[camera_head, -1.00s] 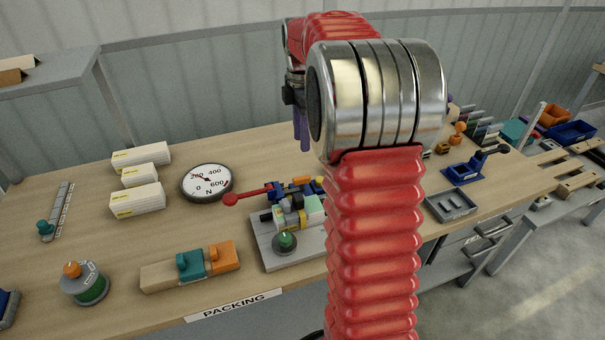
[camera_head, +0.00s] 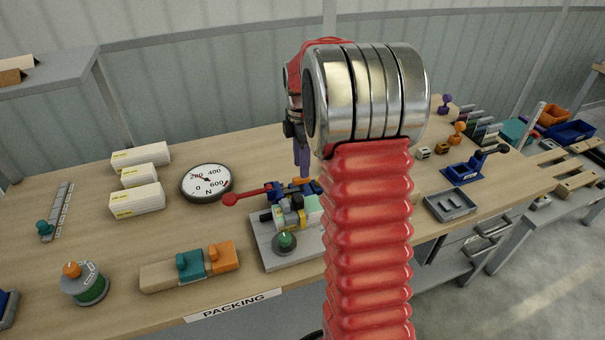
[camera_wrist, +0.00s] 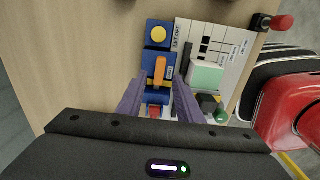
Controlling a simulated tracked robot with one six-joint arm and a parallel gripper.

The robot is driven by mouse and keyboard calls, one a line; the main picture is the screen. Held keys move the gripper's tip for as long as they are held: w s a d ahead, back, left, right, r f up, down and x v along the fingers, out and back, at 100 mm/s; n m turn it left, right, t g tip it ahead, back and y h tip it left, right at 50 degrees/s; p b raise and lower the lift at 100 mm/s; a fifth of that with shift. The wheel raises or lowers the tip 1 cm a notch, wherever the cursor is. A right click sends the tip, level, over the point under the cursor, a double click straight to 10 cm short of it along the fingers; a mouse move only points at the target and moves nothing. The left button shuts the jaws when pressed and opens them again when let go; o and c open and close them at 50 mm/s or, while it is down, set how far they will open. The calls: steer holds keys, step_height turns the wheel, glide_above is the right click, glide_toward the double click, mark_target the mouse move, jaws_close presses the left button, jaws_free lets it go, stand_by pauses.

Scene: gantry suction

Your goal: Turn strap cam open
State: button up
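The strap cam is a blue block (camera_wrist: 165,54) with an orange lever (camera_wrist: 159,70) on top, in the middle of the wrist view. In the head view its blue parts (camera_head: 275,190) sit at the back of the grey fixture plate, partly hidden by my arm. My gripper (camera_wrist: 158,84) has two purple fingers, open and apart, one on each side of the orange lever's near end. I cannot tell whether they touch it. In the head view my gripper (camera_head: 302,172) points down just above the lever.
A red-knobbed lever (camera_head: 232,199) sticks out left of the fixture plate (camera_head: 263,241). A round gauge (camera_head: 206,183) stands behind it. A green knob (camera_head: 285,241) is on the plate's front. White boxes (camera_head: 138,199) stand at left, and a wooden block with teal and orange parts (camera_head: 190,267) lies in front.

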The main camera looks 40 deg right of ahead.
mark_target(296, 185)
steer(key=shift+f, duration=2.3)
steer(key=shift+c, duration=0.6)
jaws_close()
steer(key=shift+d, duration=0.2)
steer(key=shift+a, duration=0.15)
